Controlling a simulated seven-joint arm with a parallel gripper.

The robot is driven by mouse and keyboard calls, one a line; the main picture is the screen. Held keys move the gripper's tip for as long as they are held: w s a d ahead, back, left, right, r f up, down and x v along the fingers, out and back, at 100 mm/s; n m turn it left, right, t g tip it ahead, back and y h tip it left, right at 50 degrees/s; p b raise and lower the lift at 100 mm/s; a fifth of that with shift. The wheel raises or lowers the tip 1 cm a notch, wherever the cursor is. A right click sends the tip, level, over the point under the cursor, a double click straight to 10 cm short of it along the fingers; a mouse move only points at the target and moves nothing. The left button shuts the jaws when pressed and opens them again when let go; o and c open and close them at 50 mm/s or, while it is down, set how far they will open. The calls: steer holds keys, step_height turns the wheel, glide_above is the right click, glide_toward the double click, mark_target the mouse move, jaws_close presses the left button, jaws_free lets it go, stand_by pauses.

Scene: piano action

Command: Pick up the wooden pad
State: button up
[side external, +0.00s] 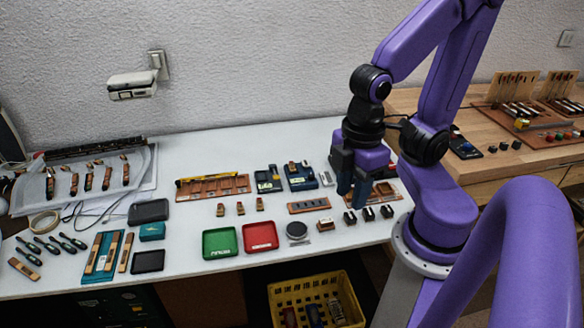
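My gripper (352,190) hangs fingers-down above the right part of the white table (190,265), over the row of small parts. Its dark fingers overlap in this view, so I cannot tell whether they are open or shut. Several small wooden pieces could be the wooden pad, and I cannot tell which it is. A small wooden block (326,225) with a pale top lies to the lower left of the gripper. Three small brown wooden pieces (240,209) stand in a row further left. A flat wooden piece (24,269) lies at the far left front.
Three dark blocks (368,214) stand below the gripper. A yellow crate (316,299) is below the table. A wooden bench (470,170) adjoins at right.

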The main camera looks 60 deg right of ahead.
steer(key=w+d+f+m, duration=0.15)
steer(key=w+m, duration=0.45)
steer(key=w, duration=0.6)
steer(key=w+d+m, duration=0.3)
steer(key=w+m, duration=0.2)
steer(key=w, duration=0.7)
steer(key=m, duration=1.1)
glide_above(292, 164)
step_height(292, 164, down, 8)
step_height(292, 164, down, 12)
steer(key=shift+w+r, duration=0.1)
steer(key=shift+w, duration=0.05)
steer(key=shift+f, duration=2.7)
jaws_close()
